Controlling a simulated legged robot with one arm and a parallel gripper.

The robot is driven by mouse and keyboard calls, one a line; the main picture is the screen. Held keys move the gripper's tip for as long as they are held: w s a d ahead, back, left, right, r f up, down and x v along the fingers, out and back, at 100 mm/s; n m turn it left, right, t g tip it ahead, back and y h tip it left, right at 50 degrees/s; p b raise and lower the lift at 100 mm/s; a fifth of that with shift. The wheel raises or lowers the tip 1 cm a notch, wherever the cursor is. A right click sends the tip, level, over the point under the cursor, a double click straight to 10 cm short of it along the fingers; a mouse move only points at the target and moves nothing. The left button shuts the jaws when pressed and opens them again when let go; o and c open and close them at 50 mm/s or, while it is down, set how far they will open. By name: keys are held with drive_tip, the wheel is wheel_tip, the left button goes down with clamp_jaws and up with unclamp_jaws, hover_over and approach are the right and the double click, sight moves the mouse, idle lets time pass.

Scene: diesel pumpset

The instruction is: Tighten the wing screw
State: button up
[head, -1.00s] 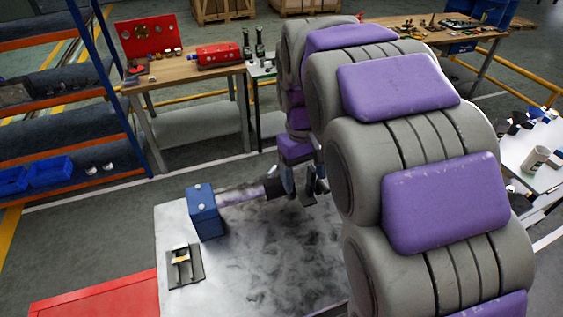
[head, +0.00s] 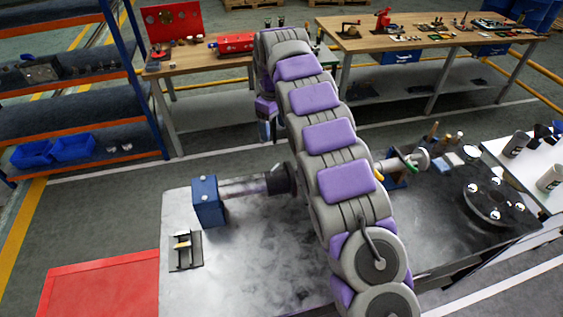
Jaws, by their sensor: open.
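I cannot make out the wing screw; it is too small to tell or hidden behind my arm. A blue block (head: 207,202) with a grey shaft (head: 245,187) stands on the worn metal bench (head: 260,250). The shaft runs right to a dark round part (head: 281,180) beside my arm. Right of my arm is a fitting (head: 408,163) with blue, green and yellow parts. My gripper (head: 269,132) hangs at the far end of my grey and purple arm, partly hidden, above and behind the dark round part. It is open, and I see nothing held in it.
A small bracket (head: 186,250) lies at the bench's left. A dark disc with shiny balls (head: 495,200) lies on the right part. A red surface (head: 100,290) is at front left. A shelf rack (head: 75,110) and wooden tables (head: 420,38) stand behind. Open floor lies between.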

sight(275, 166)
drive_tip(key=f, duration=1.8)
drive_tip(key=shift+w+b, duration=0.25)
drive_tip(key=shift+b, duration=0.1)
drive_tip(key=shift+c, duration=0.4)
drive_tip(key=c, duration=1)
drive_tip(key=shift+o, duration=0.2)
